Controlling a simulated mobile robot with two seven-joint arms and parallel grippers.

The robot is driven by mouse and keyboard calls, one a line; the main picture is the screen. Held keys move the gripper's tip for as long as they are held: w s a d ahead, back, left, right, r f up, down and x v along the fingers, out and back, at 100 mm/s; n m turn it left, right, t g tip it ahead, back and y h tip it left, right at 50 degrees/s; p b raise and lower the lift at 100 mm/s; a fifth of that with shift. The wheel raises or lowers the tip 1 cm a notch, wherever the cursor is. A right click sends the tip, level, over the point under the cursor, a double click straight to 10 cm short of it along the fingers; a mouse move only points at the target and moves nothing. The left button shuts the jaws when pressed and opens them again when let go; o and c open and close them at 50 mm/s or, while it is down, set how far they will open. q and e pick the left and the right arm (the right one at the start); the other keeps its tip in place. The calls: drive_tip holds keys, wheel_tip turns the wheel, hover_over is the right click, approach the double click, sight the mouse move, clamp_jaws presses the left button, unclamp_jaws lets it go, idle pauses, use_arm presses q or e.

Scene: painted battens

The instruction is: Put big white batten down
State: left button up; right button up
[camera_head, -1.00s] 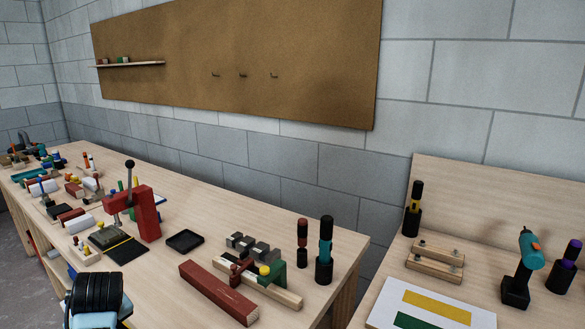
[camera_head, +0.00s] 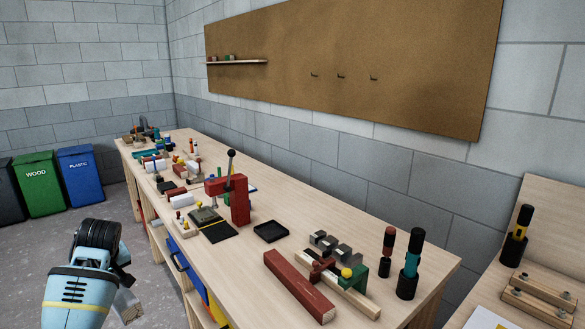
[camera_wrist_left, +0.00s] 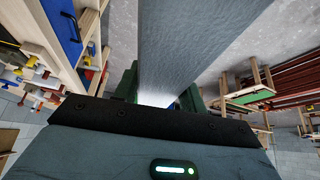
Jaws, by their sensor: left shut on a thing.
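The big white batten (camera_wrist_left: 195,45) runs from my left gripper (camera_wrist_left: 160,95) up and out of the left wrist view, its broad pale face close to the camera. The gripper is shut on it, with green parts showing on both sides. In the head view an end of the batten (camera_head: 127,304) shows at the lower left, beside my left arm. It is held in the air, clear of the workbench (camera_head: 330,225). The fingers are hidden behind my arm in the head view. My right gripper is in neither view.
A red batten (camera_head: 298,287) and a red press (camera_head: 233,198) stand on the bench with several tools. A green wood bin (camera_head: 40,185) and a blue plastic bin (camera_head: 80,180) stand at the left wall. Grey floor (camera_head: 110,215) lies open left of the bench.

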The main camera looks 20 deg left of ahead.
use_arm(q)
drive_tip(key=w+d+f+m+t+h, duration=0.3)
drive_tip(key=d+f+m, duration=0.45)
drive_tip(key=d, duration=0.65)
drive_tip(key=d+r+m+h, duration=0.1)
drive_tip(key=d+r+m, duration=0.1)
drive_tip(key=d, duration=0.8)
drive_tip(key=s+d+r+m+t+h, duration=0.1)
drive_tip(key=d+r+m, duration=0.2)
drive_tip(key=d, duration=0.7)
drive_tip(key=s+d+r+m, duration=0.1)
drive_tip(key=d+r+m, duration=0.1)
drive_tip(key=d, duration=0.9)
drive_tip(key=shift+r+h, duration=0.4)
drive_tip(key=shift+r, duration=0.5)
drive_tip(key=shift+w+d+m, duration=0.1)
drive_tip(key=shift+d+m, duration=0.05)
drive_tip(key=shift+m, duration=0.2)
